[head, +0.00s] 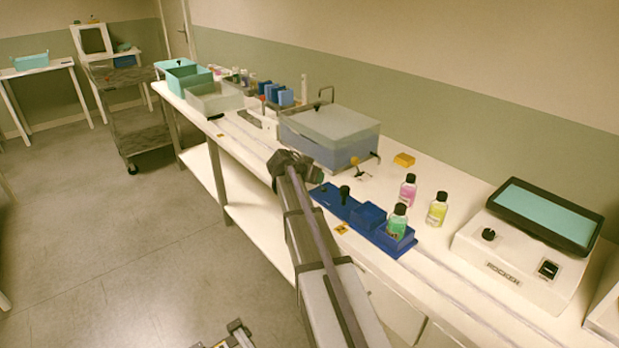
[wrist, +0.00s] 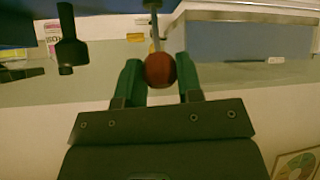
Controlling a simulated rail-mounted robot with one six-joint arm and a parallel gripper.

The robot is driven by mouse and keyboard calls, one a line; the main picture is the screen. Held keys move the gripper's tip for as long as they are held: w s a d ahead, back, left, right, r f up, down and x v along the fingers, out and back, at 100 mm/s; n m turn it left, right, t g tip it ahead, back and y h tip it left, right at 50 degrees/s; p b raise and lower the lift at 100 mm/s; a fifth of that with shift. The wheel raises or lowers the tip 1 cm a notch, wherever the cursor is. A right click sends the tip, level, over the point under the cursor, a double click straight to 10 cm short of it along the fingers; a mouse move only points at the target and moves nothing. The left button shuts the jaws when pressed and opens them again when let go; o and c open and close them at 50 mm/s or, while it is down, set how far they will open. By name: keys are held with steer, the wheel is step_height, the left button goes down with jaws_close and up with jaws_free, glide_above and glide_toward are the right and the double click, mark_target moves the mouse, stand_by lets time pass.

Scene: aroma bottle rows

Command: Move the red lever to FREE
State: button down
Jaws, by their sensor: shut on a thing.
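The red lever's round knob (wrist: 160,70) sits between my green gripper fingers in the wrist view. A thin metal stem (wrist: 155,30) runs up from it in the picture. My gripper (wrist: 160,74) is shut on this knob. In the head view my gripper (head: 316,176) is at the front of the bench, between the grey-blue box and the blue holder; it and my arm hide the lever there. I cannot read a FREE marking in either view.
A grey-blue lidded box (head: 330,137) stands just behind my gripper. A blue holder (head: 333,197) with a black knob (head: 345,193) and a green bottle (head: 398,222) is to the right. Pink (head: 408,190) and yellow (head: 437,209) bottles and a rocker (head: 520,260) stand further right.

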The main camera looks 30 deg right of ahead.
steer(key=shift+a+f, duration=0.1)
steer(key=shift+a, duration=0.05)
steer(key=c, duration=0.8)
jaws_free()
steer(key=p+v, duration=0.6)
steer(key=v, duration=0.5)
steer(key=shift+w+p, duration=0.1)
steer(key=shift+p, duration=0.25)
